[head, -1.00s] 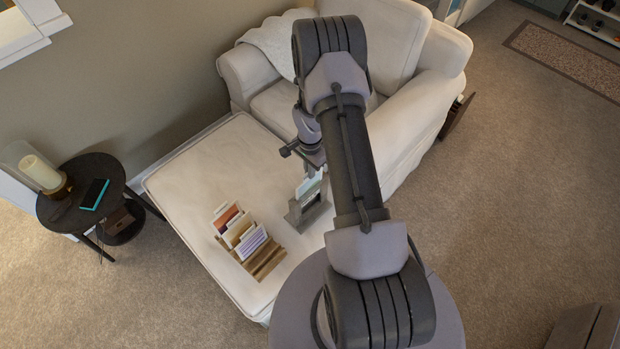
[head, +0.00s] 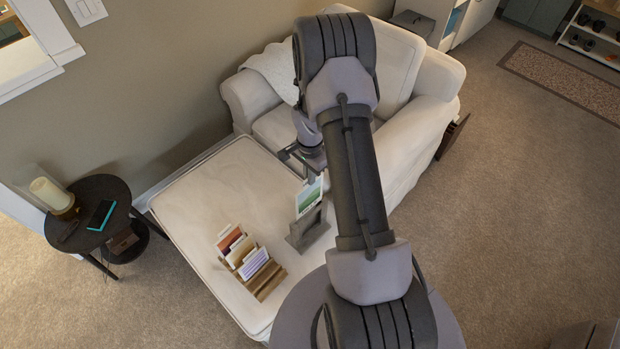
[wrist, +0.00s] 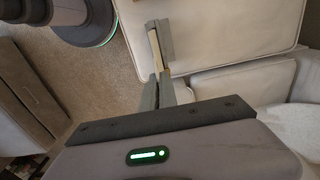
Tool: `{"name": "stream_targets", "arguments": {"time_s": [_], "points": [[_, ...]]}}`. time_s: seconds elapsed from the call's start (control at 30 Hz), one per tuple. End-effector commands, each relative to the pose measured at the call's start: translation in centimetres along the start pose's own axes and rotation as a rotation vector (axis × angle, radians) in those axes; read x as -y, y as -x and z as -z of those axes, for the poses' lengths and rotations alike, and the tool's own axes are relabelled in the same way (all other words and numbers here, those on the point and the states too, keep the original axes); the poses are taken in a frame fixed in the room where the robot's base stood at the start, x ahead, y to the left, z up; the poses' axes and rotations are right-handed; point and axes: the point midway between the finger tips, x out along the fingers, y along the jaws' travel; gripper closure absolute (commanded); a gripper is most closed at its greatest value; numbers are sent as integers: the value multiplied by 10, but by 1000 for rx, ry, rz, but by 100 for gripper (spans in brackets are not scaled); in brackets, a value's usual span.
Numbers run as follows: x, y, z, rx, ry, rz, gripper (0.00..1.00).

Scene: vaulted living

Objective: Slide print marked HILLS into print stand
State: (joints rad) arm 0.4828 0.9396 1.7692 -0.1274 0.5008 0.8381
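My gripper (head: 309,172) is shut on a pale-edged print with a green picture (head: 309,197), gripped at its top edge. The print hangs upright above a grey holder (head: 306,232) on the ottoman; its lower edge is just above or at the holder's top, I cannot tell which. A wooden slotted stand (head: 268,284) is to the left and nearer, with several upright prints (head: 240,252) in its back slots and bare slots at its front. No lettering is readable. In the wrist view, my gripper's fingers (wrist: 165,90) are close together, with the grey holder (wrist: 165,38) beyond them.
The cream ottoman (head: 215,195) has free surface behind the wooden stand. A cream armchair (head: 410,125) stands behind it. A round dark side table (head: 92,240) at left carries a candle lantern (head: 50,192) and a teal-edged device (head: 102,215).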

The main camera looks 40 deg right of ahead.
Motion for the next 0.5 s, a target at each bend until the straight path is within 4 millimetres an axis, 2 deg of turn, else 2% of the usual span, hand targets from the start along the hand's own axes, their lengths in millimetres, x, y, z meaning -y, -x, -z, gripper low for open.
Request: {"name": "stream_targets", "arguments": {"time_s": [0.03, 0.5], "points": [[0, 8, 0, 0, 0, 1, 100], [0, 54, 0, 0, -2, 0, 100]]}}
